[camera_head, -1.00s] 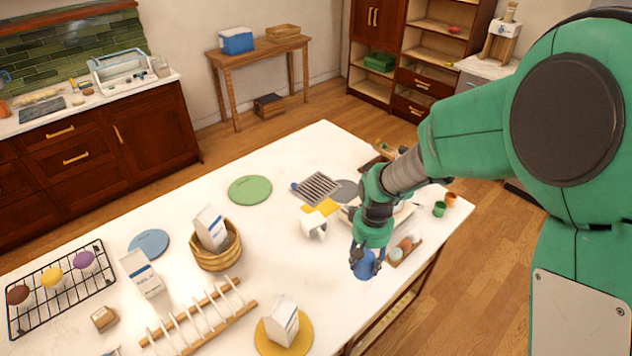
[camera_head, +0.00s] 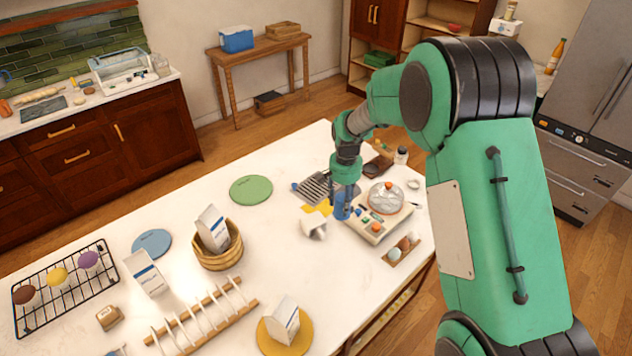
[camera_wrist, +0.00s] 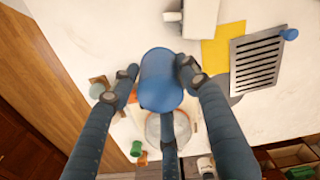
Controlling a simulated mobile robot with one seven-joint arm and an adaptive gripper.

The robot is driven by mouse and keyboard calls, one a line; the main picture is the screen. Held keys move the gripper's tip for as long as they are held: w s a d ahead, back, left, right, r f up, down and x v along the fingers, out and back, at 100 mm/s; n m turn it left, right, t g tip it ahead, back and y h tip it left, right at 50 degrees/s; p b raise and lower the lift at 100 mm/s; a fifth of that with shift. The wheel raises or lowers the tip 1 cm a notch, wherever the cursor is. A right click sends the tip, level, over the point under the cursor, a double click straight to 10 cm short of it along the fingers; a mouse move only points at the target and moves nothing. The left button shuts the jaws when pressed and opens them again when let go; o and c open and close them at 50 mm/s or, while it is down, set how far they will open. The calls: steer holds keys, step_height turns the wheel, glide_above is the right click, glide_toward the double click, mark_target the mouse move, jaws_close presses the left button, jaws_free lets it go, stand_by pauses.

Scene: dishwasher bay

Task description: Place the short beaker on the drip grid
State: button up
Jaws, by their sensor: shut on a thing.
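A blue beaker (camera_head: 341,211) is held upright between the fingers of my gripper (camera_head: 345,191). In the wrist view the blue beaker (camera_wrist: 161,80) sits between the fingertips of my gripper (camera_wrist: 158,72), and its lower part hides a little of what lies below. The drip grid (camera_head: 315,184), a slotted metal plate, lies on the white table just behind and left of the beaker. My arm partly covers its right side. In the wrist view the drip grid (camera_wrist: 257,62) is right of the beaker, apart from it.
A yellow sheet (camera_head: 317,208) lies beside the grid, with a white mug (camera_head: 313,229) in front. A small blue object (camera_wrist: 289,34) is at the grid's corner. A cooker with a lidded pan (camera_head: 385,197) stands close right of the beaker. A green disc (camera_head: 251,189) lies left.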

steer(key=w+a+f+m+p, duration=0.1)
steer(key=w+a+m, duration=0.2)
steer(key=w, duration=0.6)
steer(key=w+a+f+m+p, duration=0.1)
steer(key=w+a+m, duration=0.3)
steer(key=w, duration=0.6)
steer(key=shift+a+m+p, duration=0.3)
steer(key=shift+a+p, duration=0.15)
steer(key=shift+a, duration=0.15)
steer(key=shift+s, duration=0.1)
glide_above(320, 198)
step_height(320, 198, down, 6)
steer(key=shift+f, duration=0.1)
steer(key=shift+f+p, duration=0.4)
steer(key=shift+f, duration=1.45)
steer(key=shift+f, duration=0.15)
